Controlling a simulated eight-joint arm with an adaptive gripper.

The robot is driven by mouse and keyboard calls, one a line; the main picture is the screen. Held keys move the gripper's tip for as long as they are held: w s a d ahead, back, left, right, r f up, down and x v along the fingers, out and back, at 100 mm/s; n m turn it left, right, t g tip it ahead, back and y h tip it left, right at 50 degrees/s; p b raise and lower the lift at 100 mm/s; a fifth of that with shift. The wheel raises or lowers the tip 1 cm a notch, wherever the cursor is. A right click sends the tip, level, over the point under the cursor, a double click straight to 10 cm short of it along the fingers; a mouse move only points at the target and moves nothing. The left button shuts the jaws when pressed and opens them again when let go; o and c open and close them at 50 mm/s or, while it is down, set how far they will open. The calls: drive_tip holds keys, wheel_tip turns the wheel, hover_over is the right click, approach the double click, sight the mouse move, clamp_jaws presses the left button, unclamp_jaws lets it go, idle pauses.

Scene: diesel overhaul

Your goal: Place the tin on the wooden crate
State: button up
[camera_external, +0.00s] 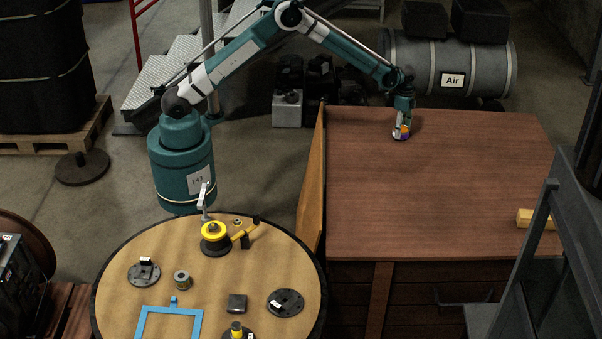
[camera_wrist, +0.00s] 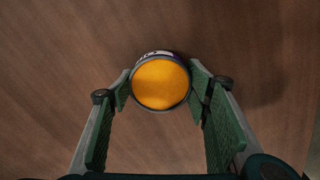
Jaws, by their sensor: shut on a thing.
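The tin (camera_external: 401,133) is a small round can with an orange top and a coloured side. It is at the far left part of the wooden crate (camera_external: 440,185), over its brown top. I cannot tell whether its bottom touches the wood. My gripper (camera_external: 402,122) points down and is shut on the tin. In the wrist view the tin (camera_wrist: 160,84) sits between the two green fingers of my gripper (camera_wrist: 162,92), its orange face towards the camera. The brown wood surface (camera_wrist: 60,60) fills the background there.
A raised wooden board (camera_external: 312,190) stands along the crate's left side. A yellow block (camera_external: 537,219) lies near its right front. A round table (camera_external: 215,285) with several parts stands at front left. A grey air tank (camera_external: 485,68) lies behind. The crate's middle is clear.

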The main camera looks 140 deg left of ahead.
drive_tip(key=shift+f, duration=0.3)
drive_tip(key=o, duration=1.1)
drive_tip(key=shift+r, duration=0.25)
wheel_tip(320, 180, up, 12)
drive_tip(key=shift+f+p, duration=0.1)
drive_tip(key=shift+p, duration=0.95)
drive_tip(key=shift+d, duration=0.1)
